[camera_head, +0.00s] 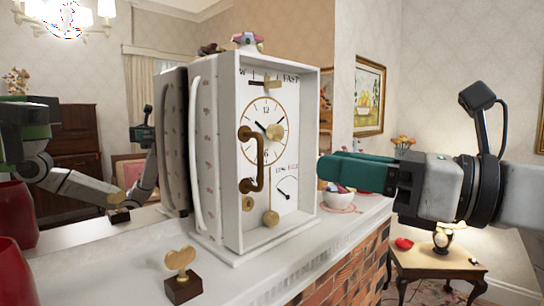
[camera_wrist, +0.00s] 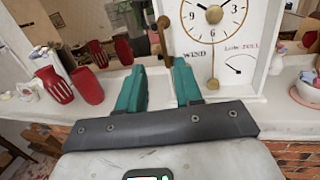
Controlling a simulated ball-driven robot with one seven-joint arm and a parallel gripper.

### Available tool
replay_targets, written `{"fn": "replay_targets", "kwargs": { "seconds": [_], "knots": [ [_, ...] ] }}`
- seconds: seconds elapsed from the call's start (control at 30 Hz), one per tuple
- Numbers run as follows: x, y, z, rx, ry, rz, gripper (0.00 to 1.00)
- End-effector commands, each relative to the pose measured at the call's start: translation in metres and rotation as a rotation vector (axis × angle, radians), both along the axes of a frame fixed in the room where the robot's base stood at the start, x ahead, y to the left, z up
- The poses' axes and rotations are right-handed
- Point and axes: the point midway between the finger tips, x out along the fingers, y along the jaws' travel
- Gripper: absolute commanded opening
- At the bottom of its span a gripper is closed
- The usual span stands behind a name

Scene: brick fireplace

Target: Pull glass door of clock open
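The white clock (camera_head: 290,215) stands on the mantel, its round dial and smaller dial facing right in the head view. It also shows at the upper right of the wrist view (camera_wrist: 252,75). A curved brass handle (camera_head: 250,160) stands out at the left of the clock front; the glass itself is hard to make out. Its brass also shows between and above my fingers in the wrist view (camera_wrist: 165,33). My gripper (camera_head: 328,163) is to the right of the clock front, teal fingers toward it. In the wrist view the fingers (camera_wrist: 159,66) are apart and empty, not touching the handle.
A bowl (camera_head: 338,199) stands on the mantel right of the clock. A heart-shaped ornament (camera_head: 181,272) and red vases (camera_head: 18,265) are at the left. A mirror behind reflects my arm. A small table (camera_head: 440,262) stands below right.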

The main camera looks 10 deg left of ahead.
Motion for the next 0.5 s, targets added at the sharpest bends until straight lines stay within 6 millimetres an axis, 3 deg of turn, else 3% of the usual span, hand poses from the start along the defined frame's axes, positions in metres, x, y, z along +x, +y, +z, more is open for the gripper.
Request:
{"fn": "replay_targets", "kwargs": {
  "seconds": [0.23,0.5],
  "knots": [
    [0.011,0.014,-0.005,-0.075,0.002,-0.016,0.35],
    [0.032,0.058,-0.003,-0.072,0.001,-0.015,0.35]
  ]
}}
